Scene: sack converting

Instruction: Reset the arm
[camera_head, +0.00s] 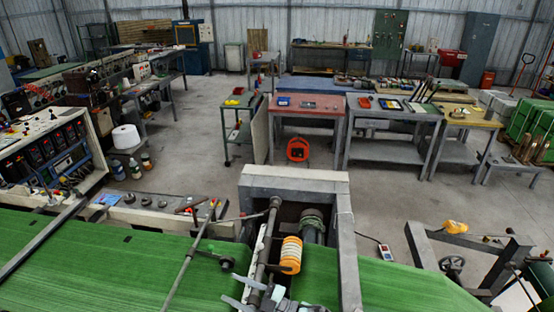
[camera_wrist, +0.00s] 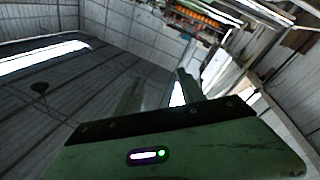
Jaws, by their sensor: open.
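My gripper (camera_wrist: 160,84) shows in the wrist view, with two fingers apart beyond a dark plate and a green housing with a small lit indicator. It is open, and nothing shows between the fingers. Behind it are corrugated wall and roof panels, seen tilted, and no work surface lies close to it. In the head view, pale grey parts show at the bottom centre by the machine frame; I cannot tell whether they are my arm.
A green woven web (camera_head: 100,262) runs across the foreground through a grey machine frame (camera_head: 346,235). An orange-and-white roll (camera_head: 291,254) sits in that frame. A control console (camera_head: 50,150) stands at left. Workbenches (camera_head: 308,103) stand behind, with open floor (camera_head: 200,140) between.

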